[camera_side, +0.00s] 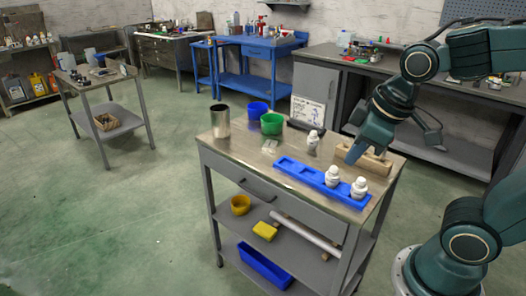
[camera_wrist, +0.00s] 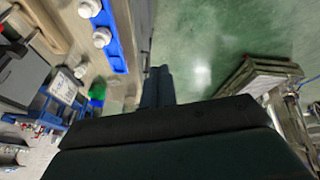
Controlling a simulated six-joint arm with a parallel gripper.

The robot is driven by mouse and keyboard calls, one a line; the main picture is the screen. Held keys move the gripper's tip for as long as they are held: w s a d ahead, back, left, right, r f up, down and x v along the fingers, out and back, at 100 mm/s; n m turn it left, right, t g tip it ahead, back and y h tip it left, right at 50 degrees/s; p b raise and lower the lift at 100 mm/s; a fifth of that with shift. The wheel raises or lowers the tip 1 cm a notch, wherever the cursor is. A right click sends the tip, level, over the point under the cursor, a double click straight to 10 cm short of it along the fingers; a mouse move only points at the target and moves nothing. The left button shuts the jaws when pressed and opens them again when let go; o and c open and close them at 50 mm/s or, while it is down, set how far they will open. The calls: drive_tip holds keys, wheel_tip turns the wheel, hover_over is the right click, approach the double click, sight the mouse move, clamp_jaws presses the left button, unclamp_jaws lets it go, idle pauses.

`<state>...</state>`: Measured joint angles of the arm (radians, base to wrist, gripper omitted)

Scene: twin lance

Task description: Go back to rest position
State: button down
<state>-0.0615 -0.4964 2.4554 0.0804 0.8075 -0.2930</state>
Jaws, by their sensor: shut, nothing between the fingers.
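My gripper (camera_side: 353,155) is over the right part of the workbench cart (camera_side: 245,150), in front of the wooden block (camera_side: 374,163) in the side view. In the wrist view the two fingers (camera_wrist: 158,86) are together, with nothing between them. Its exact height above the cart top is hard to tell. A blue tray (camera_side: 302,174) lies along the cart's front edge, with two white bulb-like parts (camera_side: 359,187) (camera_side: 332,176) at its right end. The tray (camera_wrist: 118,42) also shows in the wrist view.
A third white part (camera_side: 313,140) stands behind the tray. A green cup (camera_side: 271,124), a blue cup (camera_side: 257,109) and a metal cylinder (camera_side: 220,121) stand at the cart's back left. Open floor lies left.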

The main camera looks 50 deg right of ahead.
drive_tip(key=shift+s+a+r+m+t, duration=0.1)
drive_tip(key=shift+s+r+m+t, duration=0.1)
drive_tip(key=shift+s+r+m, duration=0.45)
drive_tip(key=shift+s+d+r+m+t, duration=0.15)
drive_tip(key=shift+s+m, duration=0.25)
drive_tip(key=shift+s, duration=0.5)
drive_tip(key=shift+s+a+r+m+t, duration=0.15)
drive_tip(key=shift+s+r+m+t, duration=0.1)
drive_tip(key=shift+s+r+m, duration=0.45)
drive_tip(key=shift+s+f, duration=0.1)
drive_tip(key=shift+f, duration=0.1)
